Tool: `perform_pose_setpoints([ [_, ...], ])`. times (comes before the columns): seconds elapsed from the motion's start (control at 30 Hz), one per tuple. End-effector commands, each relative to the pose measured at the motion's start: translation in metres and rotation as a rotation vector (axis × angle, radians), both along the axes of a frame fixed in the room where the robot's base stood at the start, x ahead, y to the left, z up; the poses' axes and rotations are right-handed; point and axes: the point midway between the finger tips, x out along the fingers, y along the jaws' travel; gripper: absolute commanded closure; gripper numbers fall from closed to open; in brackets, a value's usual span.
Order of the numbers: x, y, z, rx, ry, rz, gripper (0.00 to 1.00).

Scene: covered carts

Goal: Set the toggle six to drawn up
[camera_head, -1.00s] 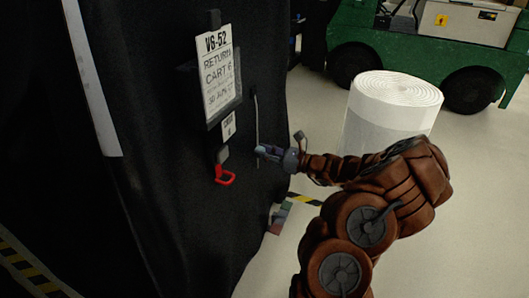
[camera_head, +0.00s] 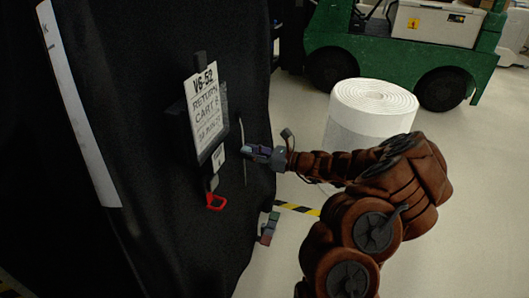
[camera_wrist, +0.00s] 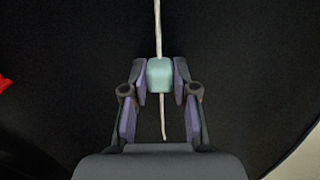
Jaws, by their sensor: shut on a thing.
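The toggle six is a pale teal cord stopper (camera_wrist: 160,75) in the wrist view. It is threaded on a thin light cord (camera_wrist: 158,25) that hangs down the black cover (camera_head: 165,215). My gripper (camera_head: 251,152) is shut on the stopper, with one finger against each side. Cord shows above the stopper, and a shorter tail ends below it. In the head view the fingers hide the stopper, and cord shows both above and below them.
A sign marked V6-52, return cart 6 (camera_head: 206,105), and a red handle (camera_head: 216,202) are left of the gripper. A white roll (camera_head: 372,105) stands behind my arm. A green vehicle (camera_head: 400,62) is at the back. Pale floor (camera_head: 480,200) is open at right.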

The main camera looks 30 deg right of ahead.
Motion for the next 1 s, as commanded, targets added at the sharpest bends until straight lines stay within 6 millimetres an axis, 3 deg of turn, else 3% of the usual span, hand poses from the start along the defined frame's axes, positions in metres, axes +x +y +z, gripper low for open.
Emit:
perform_pose_setpoints([
  [0.03, 0.001, 0.003, 0.014, 0.0, -0.004, 0.004, 1.0],
  [0.2, 0.001, 0.004, 0.031, 0.001, -0.003, 0.008, 1.0],
  [0.67, 0.001, 0.004, 0.034, 0.001, -0.002, 0.007, 1.0],
  [0.7, 0.001, 0.004, 0.034, 0.001, -0.001, 0.007, 0.71],
  [0.93, 0.001, 0.004, 0.034, 0.001, 0.0, 0.006, 0.47],
  [1.0, 0.001, 0.004, 0.034, 0.001, 0.0, 0.006, 0.46],
])
